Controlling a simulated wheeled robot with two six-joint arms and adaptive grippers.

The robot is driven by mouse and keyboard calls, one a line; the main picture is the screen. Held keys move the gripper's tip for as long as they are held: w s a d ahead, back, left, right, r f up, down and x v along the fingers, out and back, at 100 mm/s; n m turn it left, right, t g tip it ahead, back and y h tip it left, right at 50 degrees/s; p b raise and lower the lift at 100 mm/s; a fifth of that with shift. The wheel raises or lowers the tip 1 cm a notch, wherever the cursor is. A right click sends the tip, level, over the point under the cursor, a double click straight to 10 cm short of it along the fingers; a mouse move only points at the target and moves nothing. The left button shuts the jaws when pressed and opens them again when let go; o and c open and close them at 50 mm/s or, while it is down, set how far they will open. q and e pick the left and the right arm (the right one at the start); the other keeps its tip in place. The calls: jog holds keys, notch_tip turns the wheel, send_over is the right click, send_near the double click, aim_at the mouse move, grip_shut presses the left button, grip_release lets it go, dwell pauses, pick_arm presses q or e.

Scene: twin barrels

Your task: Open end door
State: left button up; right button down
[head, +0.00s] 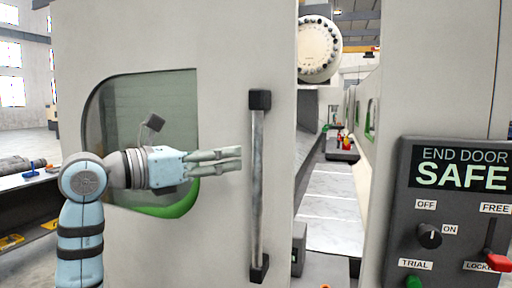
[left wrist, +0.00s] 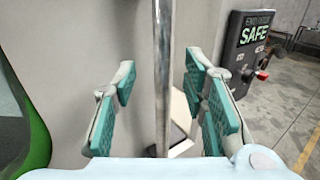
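The pale end door (head: 215,45) has a green-edged window and a vertical metal bar handle (head: 257,190) with black end mounts. My left gripper (head: 241,158) points right at the handle, its fingertips just left of the bar in the head view. In the left wrist view the bar (left wrist: 163,75) stands between the spread teal finger pads (left wrist: 160,95), with space on both sides; contact is not visible. The control panel (head: 400,200) reads "END DOOR SAFE". Its red-ended lever (head: 498,262) sits low, by the "LOCKED" label. My right gripper is not in view.
A gap right of the door's edge shows a long bay with a pale floor (head: 328,205) and small coloured items (head: 345,140) far inside. A round white drum (head: 319,49) is above the gap. The panel also has a black knob (head: 429,236) and green button (head: 413,282).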

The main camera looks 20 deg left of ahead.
aim_at(254, 151)
pick_arm(q)
jog(key=p+x, duration=0.1)
jog(key=x, duration=0.7)
jog(key=shift+d+r+p, duration=0.15)
jog(key=shift+d+p, duration=0.2)
jog(key=shift+w, duration=0.25)
jog(key=shift+w+d, duration=0.1)
grip_shut()
